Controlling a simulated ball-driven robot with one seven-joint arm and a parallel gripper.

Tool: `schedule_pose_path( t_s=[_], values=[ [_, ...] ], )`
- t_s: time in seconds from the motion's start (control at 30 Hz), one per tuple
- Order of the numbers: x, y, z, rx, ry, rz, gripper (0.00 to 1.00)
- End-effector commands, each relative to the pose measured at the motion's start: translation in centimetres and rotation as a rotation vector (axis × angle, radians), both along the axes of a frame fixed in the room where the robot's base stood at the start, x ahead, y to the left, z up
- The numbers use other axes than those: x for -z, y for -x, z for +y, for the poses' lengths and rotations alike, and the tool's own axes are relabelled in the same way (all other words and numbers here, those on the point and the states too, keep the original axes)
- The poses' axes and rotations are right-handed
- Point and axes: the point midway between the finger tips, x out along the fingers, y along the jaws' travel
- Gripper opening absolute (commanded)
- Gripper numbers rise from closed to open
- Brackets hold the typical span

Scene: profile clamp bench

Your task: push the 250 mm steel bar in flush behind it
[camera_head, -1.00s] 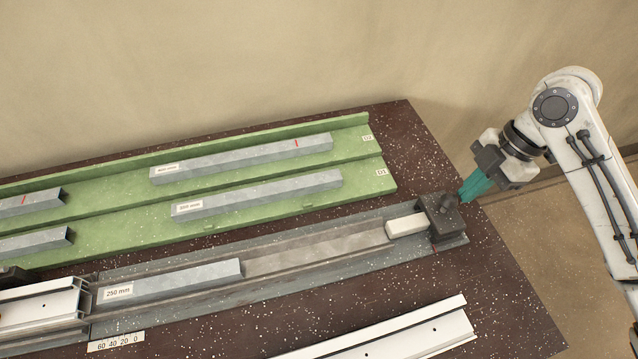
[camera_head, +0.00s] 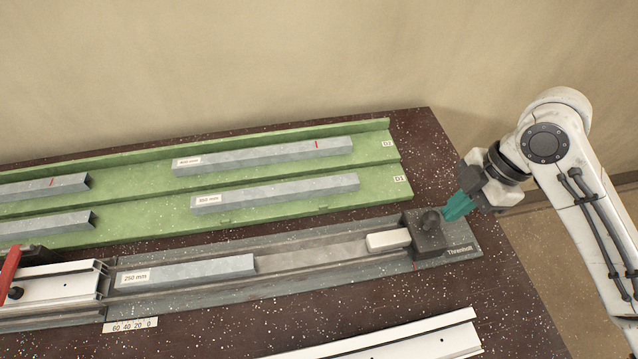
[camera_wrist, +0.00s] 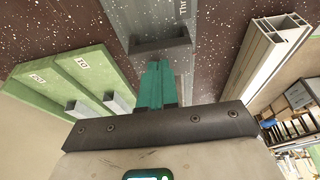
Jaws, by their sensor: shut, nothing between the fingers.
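The 250 mm steel bar (camera_head: 200,270) lies in the grey channel (camera_head: 310,254), its labelled left end close to a white slotted profile (camera_head: 52,283); I cannot tell whether they touch. To its right, after a bare stretch of channel, a white block (camera_head: 388,240) sticks out of a dark slider (camera_head: 428,236) with a round knob. My gripper (camera_head: 447,213) has teal fingers, shut and empty, with tips at the slider's right side; contact is unclear. In the wrist view, the fingers (camera_wrist: 156,84) point at the slider (camera_wrist: 160,46). The bar is not visible there.
A green rack (camera_head: 390,153) with several labelled steel bars stands behind the channel. A red handle (camera_head: 10,272) is at the left edge. Another white profile (camera_head: 425,342) lies at the front right.

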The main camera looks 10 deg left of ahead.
Motion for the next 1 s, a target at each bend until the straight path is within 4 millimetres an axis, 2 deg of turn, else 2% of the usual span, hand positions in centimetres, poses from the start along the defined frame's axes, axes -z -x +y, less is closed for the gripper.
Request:
schedule_pose_path(
  t_s=[1.0],
  values=[
    [0.0,2.0,6.8,-0.005,0.000,0.002,0.00]
  ],
)
